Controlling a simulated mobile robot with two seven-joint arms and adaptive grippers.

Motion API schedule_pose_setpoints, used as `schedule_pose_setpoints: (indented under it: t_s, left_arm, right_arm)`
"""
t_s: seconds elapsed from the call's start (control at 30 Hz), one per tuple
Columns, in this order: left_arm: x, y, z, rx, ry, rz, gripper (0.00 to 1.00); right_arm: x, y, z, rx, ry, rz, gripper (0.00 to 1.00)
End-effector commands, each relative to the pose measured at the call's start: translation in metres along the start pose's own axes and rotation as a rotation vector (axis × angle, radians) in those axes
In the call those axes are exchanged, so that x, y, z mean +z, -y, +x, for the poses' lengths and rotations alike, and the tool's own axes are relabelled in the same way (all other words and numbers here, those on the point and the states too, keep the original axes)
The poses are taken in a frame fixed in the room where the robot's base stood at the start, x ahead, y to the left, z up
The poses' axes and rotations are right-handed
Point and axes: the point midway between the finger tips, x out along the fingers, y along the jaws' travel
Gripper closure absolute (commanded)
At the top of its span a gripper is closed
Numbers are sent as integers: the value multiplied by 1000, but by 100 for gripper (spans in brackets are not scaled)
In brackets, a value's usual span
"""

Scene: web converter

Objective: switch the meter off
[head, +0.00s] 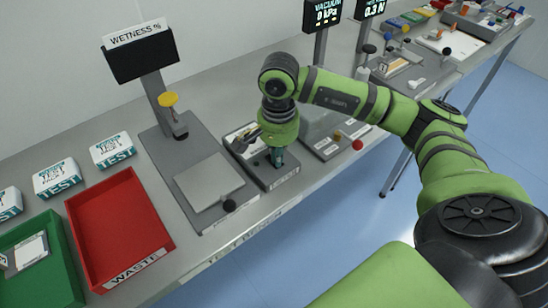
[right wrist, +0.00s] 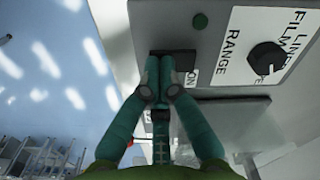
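The meter is a grey box (head: 284,183) on the bench in the head view, under my right gripper (head: 277,158). In the right wrist view its grey face (right wrist: 150,20) carries a black knob (right wrist: 266,58) marked RANGE, a green round part (right wrist: 200,21) and a black switch (right wrist: 182,57) beside the letters ON. My right gripper (right wrist: 157,72) has its fingertips together, at the switch, and partly hides it. I cannot tell whether they touch it or which way it is set. My left gripper is not in view.
To the left stand a grey stand with a WETNESS % display (head: 140,55), a red WASTE tray (head: 163,248), a green tray (head: 70,290) and several TEST boxes. Other instruments and small parts fill the bench to the right. The bench's front edge is close to the meter.

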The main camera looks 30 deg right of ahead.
Motion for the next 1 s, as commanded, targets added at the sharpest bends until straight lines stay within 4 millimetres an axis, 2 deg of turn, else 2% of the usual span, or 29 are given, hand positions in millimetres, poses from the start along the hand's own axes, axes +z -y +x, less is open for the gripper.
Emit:
schedule_pose_setpoints:
  t_s: [0.8, 1.0]
  left_arm:
    - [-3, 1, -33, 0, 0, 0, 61]
    - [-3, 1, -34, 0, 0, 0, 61]
  right_arm:
    - [0, 0, -66, 0, 0, 0, 100]
    - [0, 0, -68, 2, 1, -1, 100]
